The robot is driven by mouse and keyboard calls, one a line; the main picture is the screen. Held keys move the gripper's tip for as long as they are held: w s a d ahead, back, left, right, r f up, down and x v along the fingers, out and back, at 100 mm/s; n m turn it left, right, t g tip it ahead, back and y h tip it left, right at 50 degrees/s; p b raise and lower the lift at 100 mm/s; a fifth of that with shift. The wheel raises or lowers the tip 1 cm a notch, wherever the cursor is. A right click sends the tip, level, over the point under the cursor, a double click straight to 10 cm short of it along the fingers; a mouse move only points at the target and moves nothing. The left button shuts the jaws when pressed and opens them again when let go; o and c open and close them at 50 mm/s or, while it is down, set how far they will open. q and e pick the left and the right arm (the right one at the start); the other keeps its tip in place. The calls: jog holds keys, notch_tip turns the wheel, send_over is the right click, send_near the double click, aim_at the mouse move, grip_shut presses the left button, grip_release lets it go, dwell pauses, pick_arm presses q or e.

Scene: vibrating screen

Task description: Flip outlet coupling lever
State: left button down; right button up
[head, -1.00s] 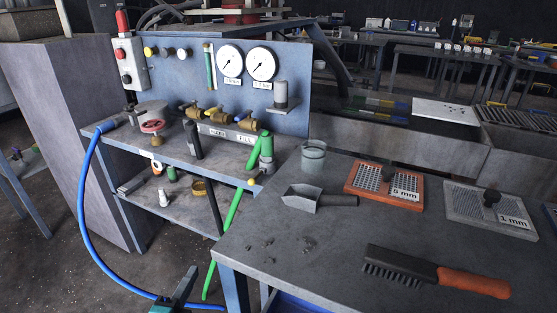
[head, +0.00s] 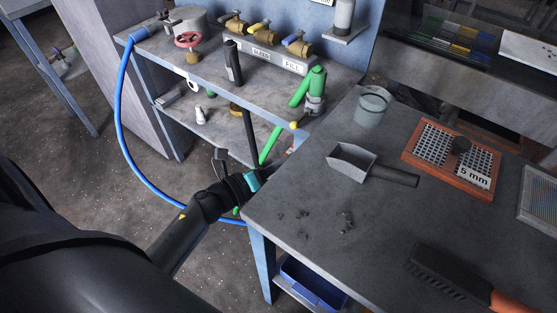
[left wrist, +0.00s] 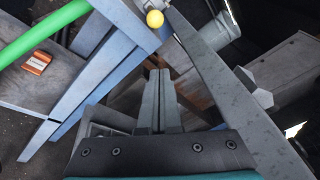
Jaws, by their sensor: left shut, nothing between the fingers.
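A green-and-grey outlet coupling (head: 315,90) stands at the right end of the blue-grey bench, with a green hose running down from it. A small yellow ball knob (head: 293,125), seemingly the lever's end, sits just below it. The knob also shows near the top of the left wrist view (left wrist: 155,19). My left gripper (head: 278,168) reaches in low between bench and table, below the knob and apart from it. In the left wrist view its fingers (left wrist: 160,72) are together and empty, pointing toward a spot below the knob. The rest of the lever is hard to make out.
The dark table (head: 300,215) with a scoop (head: 352,162), a cup (head: 372,105) and an orange 5 mm sieve (head: 455,150) lies right beside my left gripper. Brass valves (head: 297,42) line the bench. A blue hose (head: 122,120) hangs at left.

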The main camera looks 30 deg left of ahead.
aim_at(307, 133)
pick_arm(q)
jog(key=w, duration=0.1)
jog(key=w+r, duration=0.1)
jog(key=w, duration=0.1)
jog(key=w+p, duration=0.1)
jog(key=w, duration=0.1)
jog(key=shift+a+r, duration=0.3)
jog(key=shift+r, duration=0.1)
jog(key=shift+a+r, duration=0.1)
jog(key=shift+a, duration=0.25)
pick_arm(e)
jog(key=shift+s+a+r, duration=0.4)
jog(key=shift+s, duration=0.15)
jog(key=shift+w+r, duration=0.1)
